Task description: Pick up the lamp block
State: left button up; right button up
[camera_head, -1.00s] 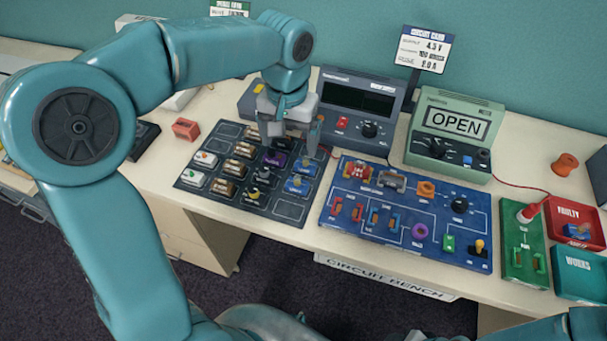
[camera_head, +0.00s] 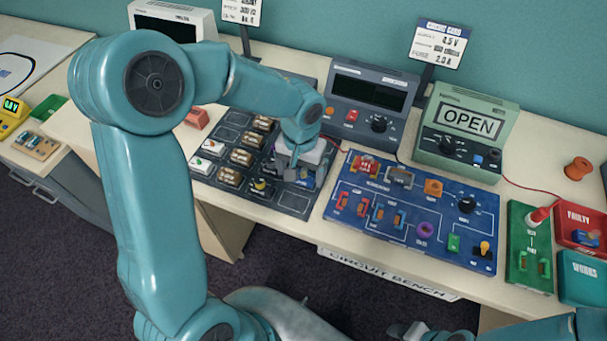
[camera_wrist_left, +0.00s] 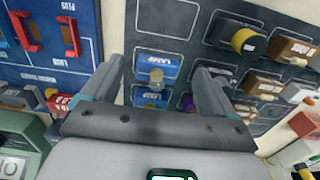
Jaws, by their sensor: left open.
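In the left wrist view a blue lamp block (camera_wrist_left: 170,66) with a pale round bulb lies on the dark parts tray, between the two fingertips. A second blue lamp block (camera_wrist_left: 142,97) lies just beyond it, partly hidden by my gripper's body. My left gripper (camera_wrist_left: 160,77) is open and points down at the tray, its fingers either side of the nearer block. I cannot tell whether they touch it. In the head view my left gripper (camera_head: 291,176) is over the right side of the tray and largely hides the lamp blocks.
The dark tray (camera_head: 238,196) holds several other blocks close by. A blue circuit board (camera_head: 345,228) lies just right of it. A dark meter (camera_head: 366,104) and a green unit with an OPEN display (camera_head: 470,122) stand behind. Red and teal bins are at far right.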

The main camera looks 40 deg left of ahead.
aim_at(303, 179)
pick_arm(q)
jog(key=f, duration=0.2)
jog(key=shift+w+d+f, duration=0.1)
jog(key=shift+w+f, duration=0.1)
jog(key=shift+f, duration=0.3)
jog(key=shift+s, duration=0.2)
jog(key=shift+w, duration=0.2)
jog(key=c, duration=0.9)
jog(key=shift+c, duration=1.3)
jog(key=shift+s+r, duration=0.1)
jog(key=shift+s, duration=0.05)
